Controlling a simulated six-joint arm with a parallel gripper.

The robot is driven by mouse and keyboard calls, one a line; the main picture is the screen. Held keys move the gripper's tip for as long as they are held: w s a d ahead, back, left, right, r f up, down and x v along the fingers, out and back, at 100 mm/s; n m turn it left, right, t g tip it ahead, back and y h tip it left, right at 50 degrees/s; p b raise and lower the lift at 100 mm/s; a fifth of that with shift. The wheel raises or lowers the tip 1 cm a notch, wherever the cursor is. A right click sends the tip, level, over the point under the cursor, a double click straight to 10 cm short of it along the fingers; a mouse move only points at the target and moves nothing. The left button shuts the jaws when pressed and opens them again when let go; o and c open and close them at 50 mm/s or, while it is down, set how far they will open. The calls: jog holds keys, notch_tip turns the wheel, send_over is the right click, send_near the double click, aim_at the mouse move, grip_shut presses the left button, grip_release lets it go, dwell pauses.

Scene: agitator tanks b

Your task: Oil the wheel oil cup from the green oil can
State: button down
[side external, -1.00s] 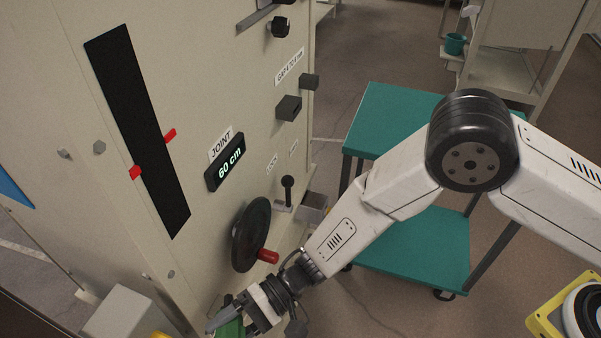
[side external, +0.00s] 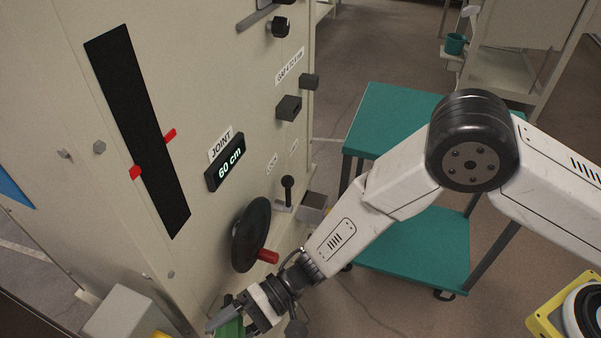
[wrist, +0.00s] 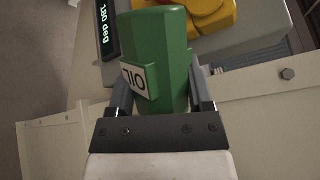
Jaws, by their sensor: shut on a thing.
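The green oil can (wrist: 162,50) with a white "OIL" label fills the middle of the wrist view, between my gripper's two fingers. My gripper (wrist: 160,92) is shut on it. In the side view the can (side external: 231,328) shows only in part at the bottom edge, in my gripper (side external: 236,318), low by the panel. The black handwheel (side external: 250,235) with a red handle is on the panel, just above my gripper. I cannot make out the wheel oil cup or the can's spout in either view.
The beige panel carries a "JOINT" display (side external: 225,169) reading 60 cm and a small black lever (side external: 287,190). A grey box (side external: 121,315) is left of my gripper. A yellow part (wrist: 208,14) lies beyond the can. A teal cart (side external: 420,245) stands behind my arm.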

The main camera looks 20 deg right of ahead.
jog(key=shift+f, duration=0.1)
dwell(0.4)
jog(key=shift+s+f+n+t+h, duration=0.15)
jog(key=shift+f+n+t+h, duration=0.3)
jog(key=shift+f+n, duration=0.35)
jog(key=shift+r, duration=0.1)
jog(key=shift+f+n, duration=0.2)
jog(key=shift+n, duration=0.2)
jog(key=shift+r, duration=4.5)
jog(key=shift+t+h, duration=0.25)
jog(key=shift+a+n+t+h, duration=0.1)
jog(key=shift+n+t+h, duration=0.35)
jog(key=shift+n, duration=0.65)
jog(key=shift+f+n+t+h, duration=0.1)
jog(key=shift+n+t+h, duration=0.15)
jog(key=shift+n+t, duration=0.25)
